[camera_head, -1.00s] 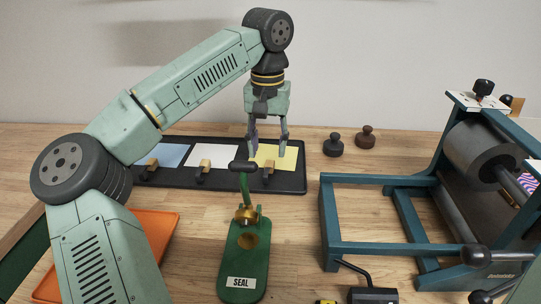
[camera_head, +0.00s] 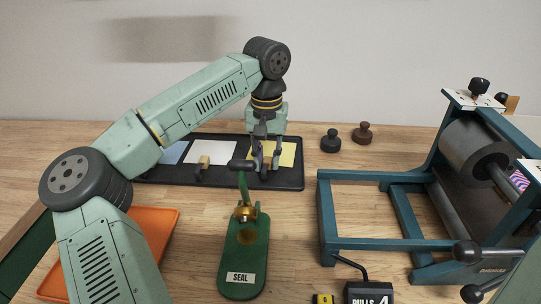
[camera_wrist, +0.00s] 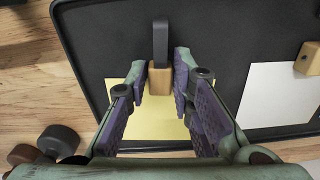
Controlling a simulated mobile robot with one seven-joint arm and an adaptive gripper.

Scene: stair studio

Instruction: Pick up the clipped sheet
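A yellow sheet (camera_head: 289,155) lies at the right end of a black tray (camera_head: 225,184) with a wooden clip block at its near edge. In the wrist view the yellow sheet (camera_wrist: 155,122) lies below the fingers, and the wooden block (camera_wrist: 160,80) with its dark bar (camera_wrist: 160,40) sits between the fingertips. My gripper (camera_head: 266,164) is low over this clip. In the wrist view my gripper (camera_wrist: 160,72) is open, one purple-padded finger on each side of the block, with gaps showing. Whether the fingertips touch the sheet is unclear.
White (camera_head: 212,151) and blue (camera_head: 173,153) sheets with similar blocks share the tray. A green SEAL press (camera_head: 241,262) stands in front. A teal roller frame (camera_head: 340,240) stands right. Black (camera_head: 330,143) and brown (camera_head: 363,134) knobs stand behind. An orange tray (camera_head: 155,228) lies left.

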